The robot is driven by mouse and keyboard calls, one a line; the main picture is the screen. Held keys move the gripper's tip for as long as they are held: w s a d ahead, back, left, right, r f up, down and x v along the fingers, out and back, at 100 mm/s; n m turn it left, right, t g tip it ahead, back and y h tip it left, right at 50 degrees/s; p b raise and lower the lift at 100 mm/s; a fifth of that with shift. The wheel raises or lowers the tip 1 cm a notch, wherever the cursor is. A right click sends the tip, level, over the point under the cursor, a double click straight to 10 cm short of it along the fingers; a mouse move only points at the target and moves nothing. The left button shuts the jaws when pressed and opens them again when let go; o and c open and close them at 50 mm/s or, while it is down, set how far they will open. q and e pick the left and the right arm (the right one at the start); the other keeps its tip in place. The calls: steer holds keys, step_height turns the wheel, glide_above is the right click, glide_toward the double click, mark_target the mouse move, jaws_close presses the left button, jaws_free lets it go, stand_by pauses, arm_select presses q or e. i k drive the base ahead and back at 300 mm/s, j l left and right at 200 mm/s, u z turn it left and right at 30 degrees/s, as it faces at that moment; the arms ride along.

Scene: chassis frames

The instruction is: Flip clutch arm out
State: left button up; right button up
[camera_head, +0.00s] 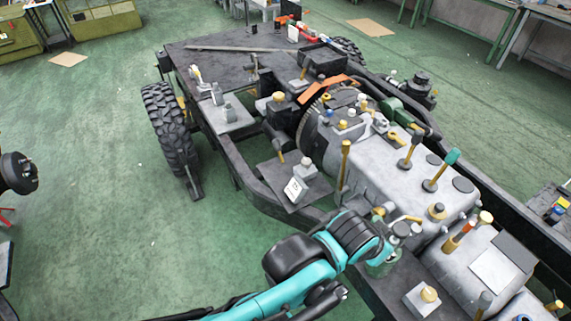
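My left arm reaches in from the bottom left. Its teal links end beside the near side of the grey engine and gearbox block (395,150). My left gripper (396,240) is at the block's lower near edge, small and partly hidden by the wrist; its fingers cannot be told open or shut. Close above it is a short yellow lever (405,218). A tall upright yellow rod (345,165) stands to the left of it. I cannot tell which of these levers is the clutch arm, or whether the gripper touches one. My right gripper is not in view.
The dark chassis frame (248,180) runs diagonally, with several knobbed levers along the block. A large tyre (168,128) stands at the left.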

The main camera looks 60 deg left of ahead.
mark_target(346, 144)
steer(key=k+u, duration=0.1)
steer(key=u, duration=1.3)
